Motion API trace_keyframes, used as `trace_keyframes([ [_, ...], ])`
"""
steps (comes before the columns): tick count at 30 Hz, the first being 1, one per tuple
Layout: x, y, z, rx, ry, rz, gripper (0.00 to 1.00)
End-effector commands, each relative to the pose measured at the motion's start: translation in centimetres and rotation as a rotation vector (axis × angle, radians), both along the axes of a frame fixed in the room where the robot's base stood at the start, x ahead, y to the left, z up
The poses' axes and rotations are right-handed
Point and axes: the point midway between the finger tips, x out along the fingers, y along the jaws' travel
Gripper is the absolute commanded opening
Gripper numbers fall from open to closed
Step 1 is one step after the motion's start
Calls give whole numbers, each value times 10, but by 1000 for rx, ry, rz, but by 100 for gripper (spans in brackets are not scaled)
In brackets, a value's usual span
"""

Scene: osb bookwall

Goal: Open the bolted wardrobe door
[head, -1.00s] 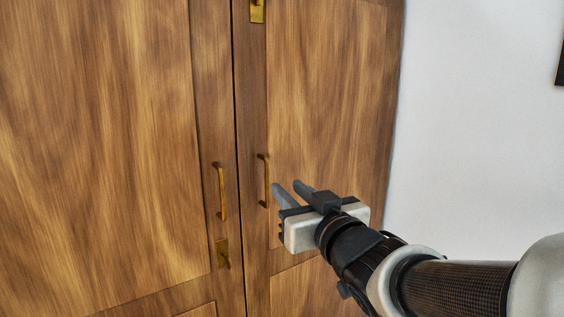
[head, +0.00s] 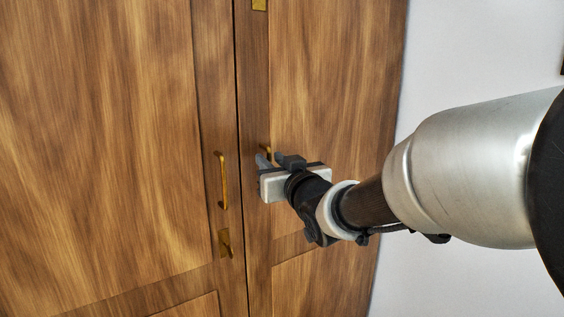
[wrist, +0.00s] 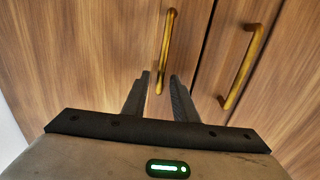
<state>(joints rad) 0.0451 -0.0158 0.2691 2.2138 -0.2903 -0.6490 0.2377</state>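The wooden wardrobe has a left door (head: 100,150) and a right door (head: 325,80), both shut with a thin dark seam between them. The right door's brass handle (head: 267,151) is mostly hidden behind my gripper (head: 269,158) in the head view. In the wrist view that handle (wrist: 170,40) runs down between the two fingertips (wrist: 160,76). My gripper is open, with a finger on either side of the handle's end; contact cannot be told. A brass bolt (head: 225,243) sits on the left door below its handle (head: 222,181).
Another brass fitting (head: 259,4) shows at the top edge of the right door, cut off by the frame. A white wall (head: 460,60) stands right of the wardrobe. The left door's handle also shows in the wrist view (wrist: 243,68).

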Motion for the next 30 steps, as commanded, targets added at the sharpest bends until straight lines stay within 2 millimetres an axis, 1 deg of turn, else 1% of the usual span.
trace_keyframes([
  [1,0,0,0,0,0,0,18],
  [4,0,0,0,0,0,0,1],
  [5,0,0,0,0,0,0,0],
  [30,0,0,0,0,0,0,0],
])
